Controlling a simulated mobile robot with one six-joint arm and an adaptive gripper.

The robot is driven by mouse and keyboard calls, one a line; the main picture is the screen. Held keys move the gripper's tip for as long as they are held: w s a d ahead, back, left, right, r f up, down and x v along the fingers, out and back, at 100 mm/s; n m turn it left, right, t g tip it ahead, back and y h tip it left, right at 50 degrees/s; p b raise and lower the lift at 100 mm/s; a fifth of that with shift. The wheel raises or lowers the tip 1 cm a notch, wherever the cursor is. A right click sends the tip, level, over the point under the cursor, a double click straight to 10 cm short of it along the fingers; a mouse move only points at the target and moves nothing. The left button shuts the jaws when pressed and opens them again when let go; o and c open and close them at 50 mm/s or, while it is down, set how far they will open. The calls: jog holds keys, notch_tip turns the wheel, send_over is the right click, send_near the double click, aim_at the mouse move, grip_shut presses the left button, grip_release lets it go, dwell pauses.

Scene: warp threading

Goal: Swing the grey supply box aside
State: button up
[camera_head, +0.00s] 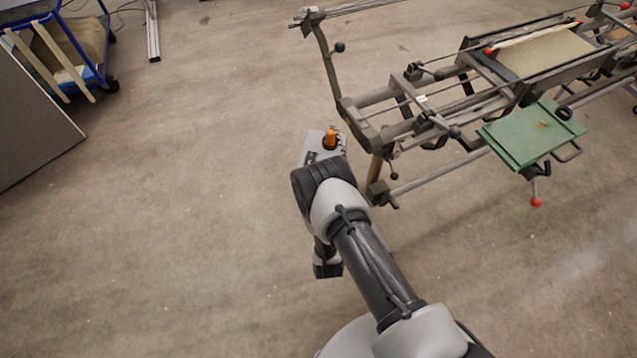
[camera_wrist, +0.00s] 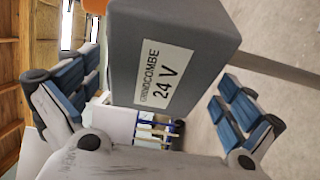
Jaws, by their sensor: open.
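The grey supply box (camera_head: 311,147) shows in the head view just beyond my arm, with an orange part on top, beside the near left end of the loom frame. My arm hides part of it. In the wrist view the grey box (camera_wrist: 200,22) fills the upper middle, with a white "24 V" label facing me. My gripper (camera_wrist: 155,78) is open, with one blue-padded finger on each side of the box. I cannot tell whether either finger touches it. The gripper's fingers are hidden in the head view.
The dark metal loom frame (camera_head: 418,122) spans the right, with a green plate (camera_head: 530,135) and red-knobbed levers. A blue cart (camera_head: 95,75) and a grey panel (camera_head: 28,125) stand at the left. The floor between the panel and the box is clear.

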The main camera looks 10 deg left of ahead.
jog(key=v, duration=0.7)
jog(key=shift+s, duration=0.25)
jog(key=shift+s+d, duration=0.1)
